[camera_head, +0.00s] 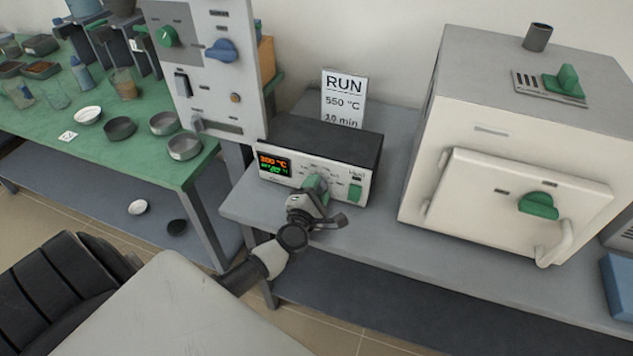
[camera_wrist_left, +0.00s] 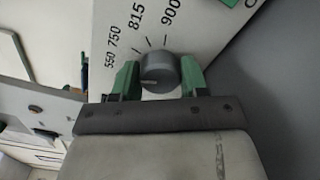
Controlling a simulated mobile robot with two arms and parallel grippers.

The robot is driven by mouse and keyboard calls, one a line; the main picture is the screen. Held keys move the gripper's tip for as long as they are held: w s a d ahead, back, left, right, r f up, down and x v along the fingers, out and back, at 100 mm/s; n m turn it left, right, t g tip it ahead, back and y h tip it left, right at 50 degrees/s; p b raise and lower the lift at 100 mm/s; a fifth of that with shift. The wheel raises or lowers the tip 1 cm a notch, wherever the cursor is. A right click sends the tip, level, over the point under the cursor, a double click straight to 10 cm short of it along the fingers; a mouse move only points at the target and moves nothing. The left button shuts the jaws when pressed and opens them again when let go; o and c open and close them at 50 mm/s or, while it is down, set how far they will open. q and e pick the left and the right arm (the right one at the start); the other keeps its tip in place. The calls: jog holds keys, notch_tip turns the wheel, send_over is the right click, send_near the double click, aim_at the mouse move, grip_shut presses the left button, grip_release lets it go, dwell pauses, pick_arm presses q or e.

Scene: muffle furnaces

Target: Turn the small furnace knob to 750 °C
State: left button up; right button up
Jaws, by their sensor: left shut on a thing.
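The small furnace knob is a dark grey cylinder (camera_wrist_left: 160,72) with a light pointer line, in the left wrist view. Labels 550, 750, 815 and 900 arc around its upper left; the line points left, below the 550 label. The green fingers of my left gripper (camera_wrist_left: 160,80) are shut on the knob, one on each side. In the head view my left gripper (camera_head: 315,188) is at the front of the control box (camera_head: 330,148) and largely hides the knob. The box's display (camera_head: 274,165) has an orange line that seems to read 200 °C. My right gripper is not in view.
A sign (camera_head: 343,98) reading RUN, 550 °C, 10 min stands behind the box. A green switch (camera_head: 355,192) is on the box's right front. A large white furnace (camera_head: 520,150) stands to the right. A green table (camera_head: 95,150) with bowls is at left.

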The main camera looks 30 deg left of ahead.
pick_arm(q)
jog(key=m+p, duration=0.2)
jog(key=m, duration=0.1)
jog(key=shift+m, duration=0.3)
jog(key=shift+m+p, duration=0.65)
jog(key=shift+m, duration=0.65)
jog(key=shift+f, duration=0.1)
jog(key=o, duration=0.9)
jog(key=v, duration=1.1)
jog(key=shift+d, duration=0.1)
jog(key=shift+w, duration=0.1)
